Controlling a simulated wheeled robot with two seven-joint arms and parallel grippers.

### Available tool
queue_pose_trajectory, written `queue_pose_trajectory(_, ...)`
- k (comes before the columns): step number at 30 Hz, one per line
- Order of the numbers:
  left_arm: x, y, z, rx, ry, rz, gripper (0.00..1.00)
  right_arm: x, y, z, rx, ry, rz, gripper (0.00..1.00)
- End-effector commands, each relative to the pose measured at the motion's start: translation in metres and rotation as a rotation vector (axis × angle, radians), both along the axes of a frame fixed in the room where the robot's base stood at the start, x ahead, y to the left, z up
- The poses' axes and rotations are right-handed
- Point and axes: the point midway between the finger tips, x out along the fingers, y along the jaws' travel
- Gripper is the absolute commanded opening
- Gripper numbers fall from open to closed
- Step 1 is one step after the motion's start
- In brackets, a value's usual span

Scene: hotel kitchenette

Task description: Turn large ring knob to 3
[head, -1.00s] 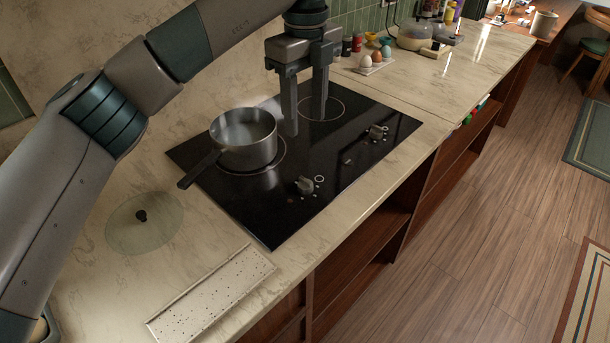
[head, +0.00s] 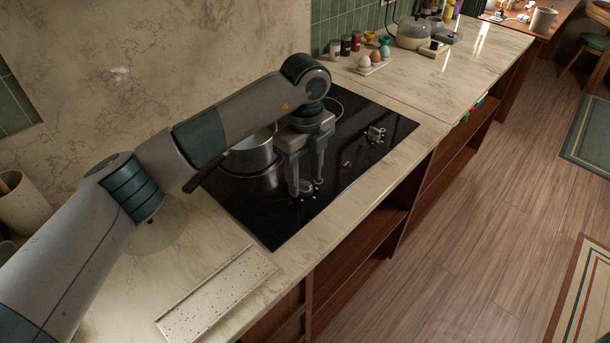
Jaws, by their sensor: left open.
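Two small grey knobs stand on the front part of the black cooktop (head: 270,222). The near knob (head: 307,188) has a pale ring mark beside it. The far knob (head: 376,133) is to its right, also with a ring mark that looks smaller. My left gripper (head: 306,185) is open and points down over the near knob, with one fingertip on each side of it. The fingers partly hide the knob, so I cannot read its setting or tell whether they touch it. My right gripper is not in view.
A steel pot (head: 250,158) sits on the left burner, partly behind my left arm. A glass lid (head: 155,235) and a speckled white tray (head: 215,297) lie on the counter at left. An egg holder (head: 374,68) and jars stand behind the cooktop. The right counter is mostly clear.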

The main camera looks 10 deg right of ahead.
Motion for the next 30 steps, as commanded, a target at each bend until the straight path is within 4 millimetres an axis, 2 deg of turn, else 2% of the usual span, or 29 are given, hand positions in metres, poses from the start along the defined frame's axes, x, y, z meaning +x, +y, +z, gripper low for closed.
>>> queue_pose_trajectory(6,-0.0001,0.0002,-0.0105,0.001,-0.001,0.000,0.46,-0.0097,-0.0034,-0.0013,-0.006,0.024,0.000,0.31)
queue_pose_trajectory(14,0.0000,0.0002,-0.0113,0.001,-0.001,0.000,0.46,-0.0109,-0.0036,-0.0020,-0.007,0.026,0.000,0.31)
queue_pose_trajectory(19,0.0000,0.0001,-0.0110,0.001,-0.001,0.000,0.08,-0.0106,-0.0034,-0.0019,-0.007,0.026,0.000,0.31)
queue_pose_trajectory(20,-0.0001,0.0001,-0.0110,0.001,-0.001,0.000,0.05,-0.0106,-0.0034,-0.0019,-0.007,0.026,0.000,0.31)
queue_pose_trajectory(26,0.0000,0.0001,-0.0112,0.001,-0.001,-0.004,0.05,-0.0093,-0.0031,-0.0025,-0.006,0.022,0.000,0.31)
queue_pose_trajectory(30,0.0001,0.0000,-0.0117,0.001,-0.001,-0.023,0.05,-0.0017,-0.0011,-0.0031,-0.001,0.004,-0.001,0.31)
